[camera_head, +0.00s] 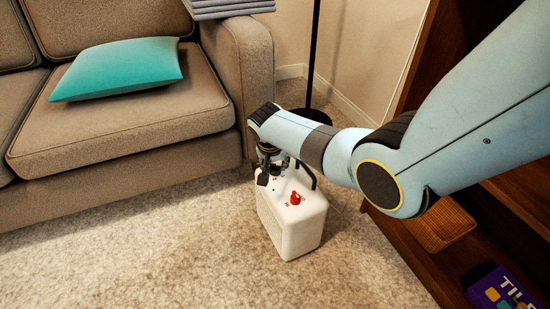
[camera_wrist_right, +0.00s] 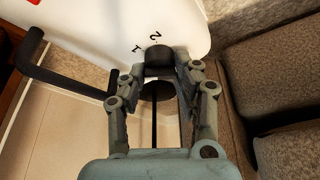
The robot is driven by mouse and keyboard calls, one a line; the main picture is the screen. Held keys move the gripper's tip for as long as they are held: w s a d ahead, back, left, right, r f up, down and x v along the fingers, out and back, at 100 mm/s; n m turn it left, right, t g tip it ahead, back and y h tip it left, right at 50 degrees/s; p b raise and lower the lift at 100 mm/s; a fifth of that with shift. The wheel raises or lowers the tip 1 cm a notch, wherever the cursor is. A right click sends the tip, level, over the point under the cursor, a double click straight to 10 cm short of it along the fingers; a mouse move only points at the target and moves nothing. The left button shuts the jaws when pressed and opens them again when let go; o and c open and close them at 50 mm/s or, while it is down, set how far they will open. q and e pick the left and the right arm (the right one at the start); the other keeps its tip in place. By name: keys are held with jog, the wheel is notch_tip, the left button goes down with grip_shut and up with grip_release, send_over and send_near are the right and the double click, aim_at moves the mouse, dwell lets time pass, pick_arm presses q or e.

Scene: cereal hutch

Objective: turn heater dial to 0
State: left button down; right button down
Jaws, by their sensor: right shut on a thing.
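The heater (camera_head: 290,228) is a white box standing upright on the carpet beside the sofa's arm. A red knob (camera_head: 295,198) sits on its top, with small letters around it. My right gripper (camera_head: 272,170) points down at the far end of the heater's top. In the right wrist view, the gripper (camera_wrist_right: 157,82) is shut on a dark dial (camera_wrist_right: 158,60). The digits 1 and 2 show on the white top beside this dial. My gripper hides much of the dial, so its setting cannot be read. My left gripper is out of view.
A black handle (camera_wrist_right: 70,80) rises from the heater close to my gripper. The sofa (camera_head: 130,115) with a teal cushion (camera_head: 120,68) is on the left. A dark wooden shelf unit (camera_head: 425,260) is on the right. The carpet (camera_head: 150,265) in front is clear.

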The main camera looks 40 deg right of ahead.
jog(key=shift+r+n+y+p, duration=0.3)
jog(key=shift+n+p, duration=0.2)
jog(key=shift+n, duration=0.5)
jog(key=shift+d+f+n+t, duration=0.1)
jog(key=shift+n+t, duration=0.3)
jog(key=shift+f+n+y+p, duration=0.1)
jog(key=shift+n+y+p, duration=0.5)
jog(key=shift+n, duration=0.6)
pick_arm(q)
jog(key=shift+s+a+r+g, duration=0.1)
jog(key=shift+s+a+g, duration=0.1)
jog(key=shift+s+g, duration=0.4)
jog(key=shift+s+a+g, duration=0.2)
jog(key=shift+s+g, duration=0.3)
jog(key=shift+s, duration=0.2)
pick_arm(e)
jog(key=shift+n+t+y, duration=0.3)
jog(key=shift+n+y, duration=0.1)
jog(key=shift+n, duration=0.6)
jog(key=shift+f, duration=0.1)
jog(key=c, duration=1)
grip_release()
jog(key=shift+o, duration=0.2)
jog(key=shift+s, duration=0.1)
